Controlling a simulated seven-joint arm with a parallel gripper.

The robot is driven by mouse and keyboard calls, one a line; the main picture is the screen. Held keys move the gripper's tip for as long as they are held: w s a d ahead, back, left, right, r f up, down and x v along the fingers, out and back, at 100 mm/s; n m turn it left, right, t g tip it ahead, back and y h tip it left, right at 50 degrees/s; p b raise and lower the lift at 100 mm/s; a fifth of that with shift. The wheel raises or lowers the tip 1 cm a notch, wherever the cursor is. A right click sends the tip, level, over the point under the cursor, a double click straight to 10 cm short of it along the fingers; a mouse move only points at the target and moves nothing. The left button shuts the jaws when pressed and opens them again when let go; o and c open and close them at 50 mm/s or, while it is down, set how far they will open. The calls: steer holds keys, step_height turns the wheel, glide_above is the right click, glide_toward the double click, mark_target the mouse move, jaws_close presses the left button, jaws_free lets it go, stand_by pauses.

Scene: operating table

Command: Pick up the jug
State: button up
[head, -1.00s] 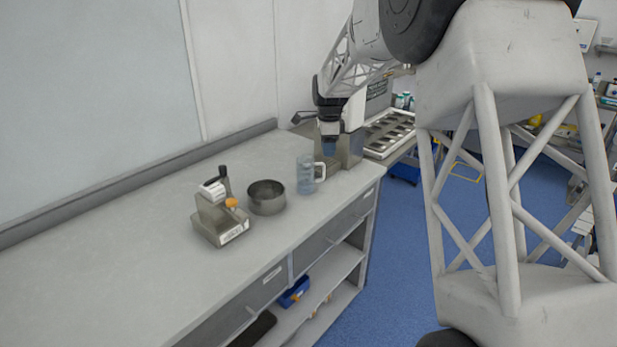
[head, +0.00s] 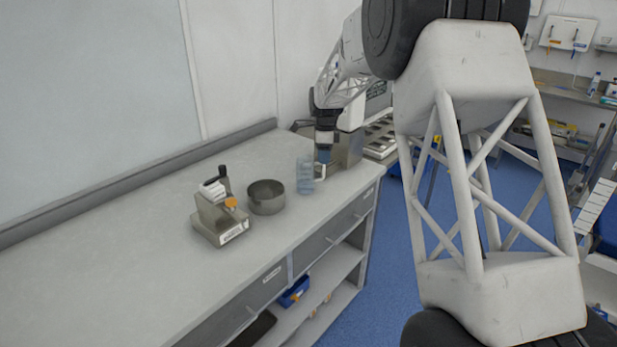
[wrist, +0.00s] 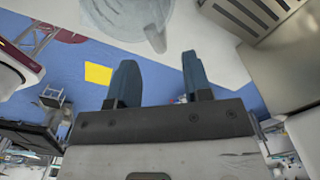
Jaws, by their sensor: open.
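The jug (head: 305,176) is a clear bluish vessel with a pale handle on its right side. It stands upright on the grey counter (head: 120,262), near the front edge. My gripper (head: 324,158) is open and empty, just above and to the right of the jug by the handle; contact cannot be told. In the wrist view, the two dark blue fingers of my gripper (wrist: 160,80) are spread apart. The jug (wrist: 128,18) shows there at the top, beyond the fingers and partly cut off by the frame.
A round metal bowl (head: 266,197) stands just left of the jug. Further left is a metal device with a crank (head: 221,212). A metal box (head: 348,150) stands close behind and right of my gripper. The counter's left part is clear.

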mark_target(324, 168)
steer(key=shift+f, duration=0.25)
steer(key=shift+f, duration=2.6)
jaws_close()
